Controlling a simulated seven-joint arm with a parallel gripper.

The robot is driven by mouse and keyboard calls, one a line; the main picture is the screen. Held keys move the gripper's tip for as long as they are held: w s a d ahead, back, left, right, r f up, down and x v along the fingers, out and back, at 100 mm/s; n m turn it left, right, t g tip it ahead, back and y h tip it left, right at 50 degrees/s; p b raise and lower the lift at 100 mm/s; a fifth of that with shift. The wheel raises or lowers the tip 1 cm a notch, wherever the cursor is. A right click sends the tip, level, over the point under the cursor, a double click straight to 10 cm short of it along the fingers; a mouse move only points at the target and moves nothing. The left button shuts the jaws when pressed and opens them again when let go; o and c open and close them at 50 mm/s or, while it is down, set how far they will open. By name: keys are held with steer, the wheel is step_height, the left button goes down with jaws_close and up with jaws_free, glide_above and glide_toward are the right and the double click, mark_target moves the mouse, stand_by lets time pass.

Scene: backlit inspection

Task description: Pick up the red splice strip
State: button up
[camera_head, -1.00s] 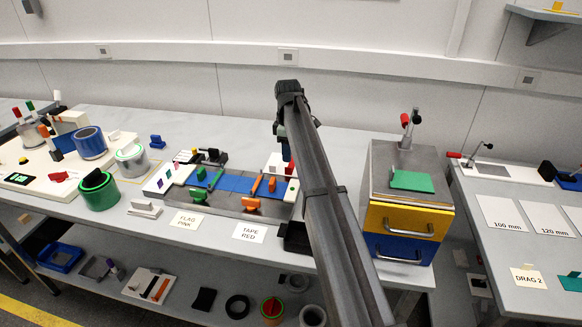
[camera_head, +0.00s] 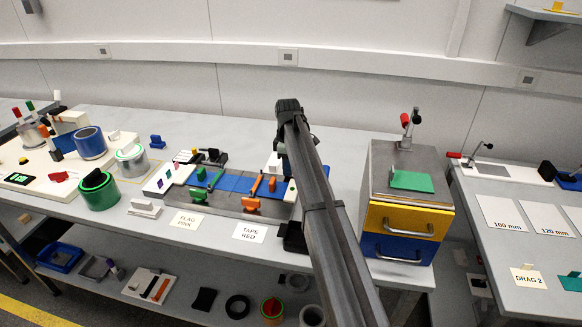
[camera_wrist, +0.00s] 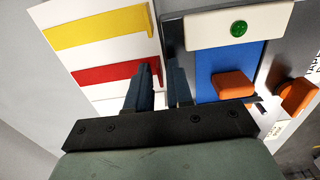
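The red splice strip (camera_wrist: 105,74) lies on a white board (camera_wrist: 95,52) in the wrist view, below a yellow strip (camera_wrist: 95,27). My gripper (camera_wrist: 161,74) is open, its two dark blue fingers apart. The left finger overlaps the right end of the red strip in the picture; I cannot tell whether it touches. In the head view my arm hides most of the gripper, and the red strip cannot be made out there. A white block (camera_head: 272,163) shows just left of the arm.
Right of the fingers is a fixture with a blue bed (camera_wrist: 212,62), a green-dotted white bar (camera_wrist: 238,28) and orange clamps (camera_wrist: 233,85). A drawer cabinet (camera_head: 402,217) stands right of my arm. A "TAPE RED" card (camera_head: 250,232) lies at the bench's front.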

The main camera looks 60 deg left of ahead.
jaws_close()
steer(key=shift+r, duration=0.15)
step_height(320, 180, up, 8)
steer(key=shift+r, duration=0.25)
steer(key=s+a, duration=0.1)
steer(key=s, duration=2)
steer(key=shift+f, duration=0.25)
